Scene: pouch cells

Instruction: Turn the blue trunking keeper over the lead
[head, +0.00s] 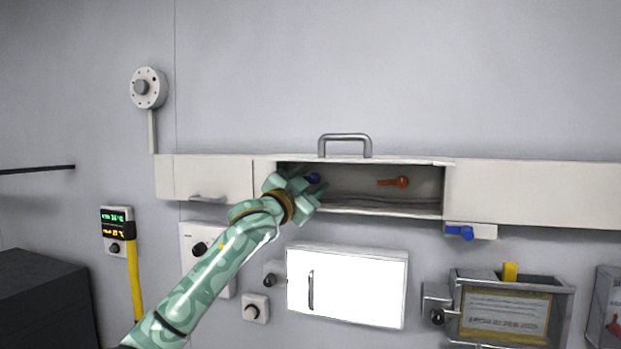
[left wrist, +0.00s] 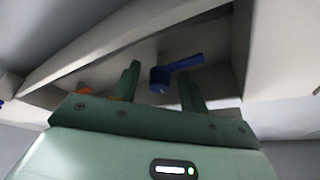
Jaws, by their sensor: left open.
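The blue keeper (head: 313,178) is inside the open trunking section, mostly hidden behind my left gripper in the head view. In the left wrist view the blue keeper (left wrist: 178,72) shows a round hub and a lever arm pointing to the upper right. My left gripper (head: 318,184) is at the left end of the opening. Its fingers (left wrist: 158,78) are open, with the keeper's hub between or just beyond them; I cannot tell whether they touch. The lead is hard to make out; dark lines run along the trunking floor (head: 390,206). My right gripper is not in view.
An orange keeper (head: 395,182) is farther right inside the trunking. Another blue lever (head: 460,232) is below the trunking at right. A white cabinet (head: 365,287) is below the opening.

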